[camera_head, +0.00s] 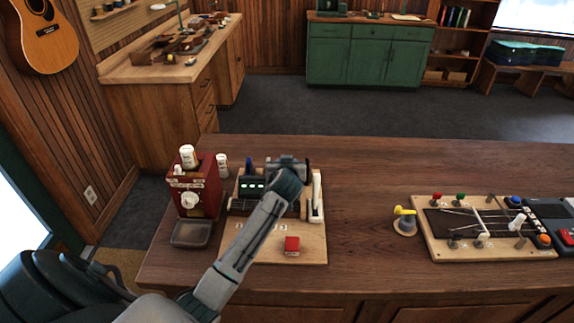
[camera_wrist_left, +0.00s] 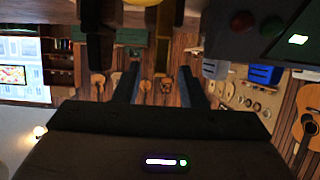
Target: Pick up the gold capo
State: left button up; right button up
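My left arm comes in from the lower left in the head view. Its gripper (camera_head: 288,180) is at a dark device on a wooden board, and its fingertips are hard to make out there. In the left wrist view the two fingers of the left gripper (camera_wrist_left: 159,88) stand apart with a clear gap. A gold upright piece (camera_wrist_left: 162,58), perhaps the gold capo, shows beyond that gap between dark bars. I cannot tell its distance, and no finger visibly touches it. I cannot pick out the capo in the head view. My right gripper is not in view.
The dark device has green lights (camera_head: 252,183). A yellow-topped grey piece (camera_head: 405,220) stands beside a stringed board (camera_head: 425,249) at right. The counter between is clear.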

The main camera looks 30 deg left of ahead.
pick_arm(q)
jog(key=shift+w+a+f, duration=0.2)
jog(key=shift+w+f, duration=0.05)
jog(key=shift+w, duration=0.1)
jog(key=shift+r, duration=0.1)
grip_shut()
